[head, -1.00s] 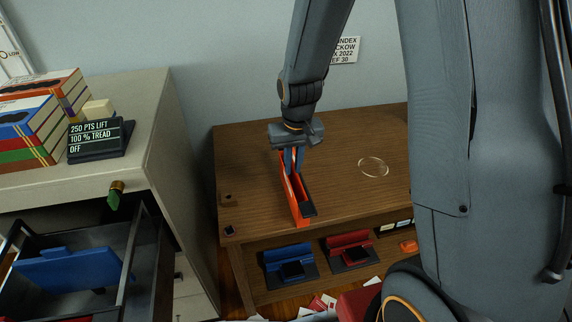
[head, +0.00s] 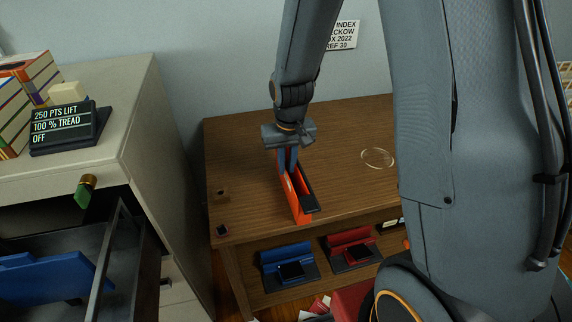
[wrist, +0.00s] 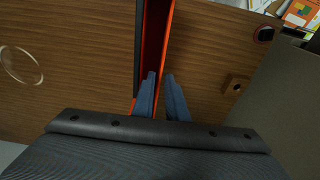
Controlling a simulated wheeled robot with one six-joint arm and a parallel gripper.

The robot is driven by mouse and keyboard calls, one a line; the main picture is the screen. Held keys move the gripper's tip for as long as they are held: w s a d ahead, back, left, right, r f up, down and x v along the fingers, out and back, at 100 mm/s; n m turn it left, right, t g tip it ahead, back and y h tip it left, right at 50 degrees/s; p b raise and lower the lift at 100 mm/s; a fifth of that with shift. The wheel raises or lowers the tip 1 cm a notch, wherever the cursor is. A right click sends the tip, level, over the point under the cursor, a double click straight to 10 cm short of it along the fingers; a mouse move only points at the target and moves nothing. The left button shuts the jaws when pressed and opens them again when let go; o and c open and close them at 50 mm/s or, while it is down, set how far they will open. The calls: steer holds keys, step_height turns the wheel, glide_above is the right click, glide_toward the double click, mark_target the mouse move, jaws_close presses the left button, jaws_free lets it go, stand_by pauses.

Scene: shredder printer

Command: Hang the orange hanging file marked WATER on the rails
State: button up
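The orange hanging file (head: 298,202) stands on the wooden table near its front edge, with a dark strip along its right side. No WATER marking is legible. My gripper (head: 287,168) points down at the file's far end. In the wrist view the file (wrist: 158,35) runs up from between my blue fingertips (wrist: 163,82). The fingers are a little apart, with some wood showing between them, and the orange wall lies close against the left one. The rails (head: 104,262) appear to be the bars of the open drawer at the left, which my view cuts off.
A blue file (head: 50,278) is in the drawer. A green-tipped knob (head: 84,192) sticks out above it. A display (head: 70,130) stands on the cabinet beside books (head: 35,80). Blue (head: 288,265) and red (head: 350,250) holders sit under the table.

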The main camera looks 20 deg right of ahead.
mark_target(286, 174)
steer(key=shift+w+f+p, duration=0.15)
steer(key=shift+f+p, duration=0.05)
steer(key=shift+f, duration=1)
steer(key=shift+w+f+p, duration=0.15)
steer(key=shift+w+f, duration=0.05)
steer(key=shift+f, duration=0.95)
steer(key=shift+w+f+p, duration=0.15)
steer(key=shift+f+p, duration=0.05)
steer(key=shift+f, duration=1)
jaws_close()
steer(key=shift+r, duration=0.2)
steer(key=shift+r+p, duration=0.8)
steer(key=shift+r, duration=0.05)
step_height(286, 174, up, 12)
steer(key=p, duration=0.8)
steer(key=shift+r+p, duration=0.2)
steer(key=shift+p, duration=0.2)
